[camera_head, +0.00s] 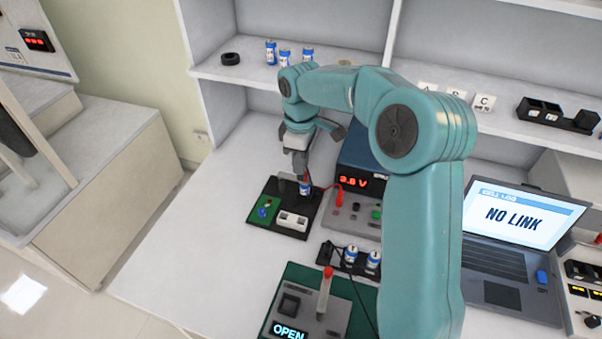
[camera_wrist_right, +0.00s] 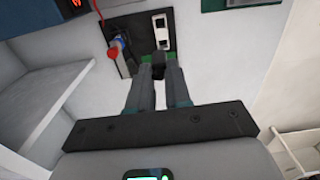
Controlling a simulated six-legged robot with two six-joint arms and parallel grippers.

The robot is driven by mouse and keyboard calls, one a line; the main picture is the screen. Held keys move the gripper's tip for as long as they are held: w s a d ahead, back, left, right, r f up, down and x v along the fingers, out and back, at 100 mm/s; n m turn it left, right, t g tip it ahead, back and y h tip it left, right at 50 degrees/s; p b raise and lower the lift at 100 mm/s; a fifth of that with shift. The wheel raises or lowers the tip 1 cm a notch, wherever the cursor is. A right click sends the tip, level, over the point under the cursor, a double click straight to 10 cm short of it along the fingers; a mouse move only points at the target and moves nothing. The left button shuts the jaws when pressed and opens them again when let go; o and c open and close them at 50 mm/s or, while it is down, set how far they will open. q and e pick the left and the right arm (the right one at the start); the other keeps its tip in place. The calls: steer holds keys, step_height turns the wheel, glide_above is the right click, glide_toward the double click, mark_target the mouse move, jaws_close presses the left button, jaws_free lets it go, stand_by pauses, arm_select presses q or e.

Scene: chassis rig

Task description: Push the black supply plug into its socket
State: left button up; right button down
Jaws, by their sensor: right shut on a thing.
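My right gripper (camera_head: 301,172) reaches down over the back of a small black board (camera_head: 310,213). In the right wrist view my right gripper (camera_wrist_right: 159,76) is shut on a small black piece (camera_wrist_right: 159,63), which looks like the black supply plug. The head view does not show the plug clearly behind the fingers. A white block with dark openings (camera_head: 291,221) sits on the board and also shows in the wrist view (camera_wrist_right: 161,32). I cannot tell which part is the plug's socket, or whether the plug touches it. My left gripper is not in view.
A blue-white cell (camera_head: 305,187) stands beside my fingers, near a red lead (camera_head: 337,187). A supply unit reading 3.8 V (camera_head: 352,181) is to the right. A cell holder (camera_head: 349,258) and tester (camera_head: 307,315) stand nearer. The bench left of the board is clear.

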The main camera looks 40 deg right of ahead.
steer(key=shift+w+r+n, duration=0.15)
steer(key=shift+w+n, duration=0.15)
steer(key=shift+w, duration=0.05)
steer(key=s+d+f+p, duration=0.1)
steer(key=s+d+f, duration=0.2)
steer(key=d, duration=0.2)
steer(key=s+d+f+p, duration=0.1)
steer(key=s+d+f, duration=0.2)
steer(key=d, duration=0.2)
steer(key=s+d+f+m+p, duration=0.1)
steer(key=s+d+f+p, duration=0.1)
steer(key=d, duration=0.4)
steer(key=shift+s+f, duration=0.4)
steer(key=shift+f, duration=0.35)
steer(key=shift+f+b, duration=2.3)
steer(key=shift+f, duration=0.65)
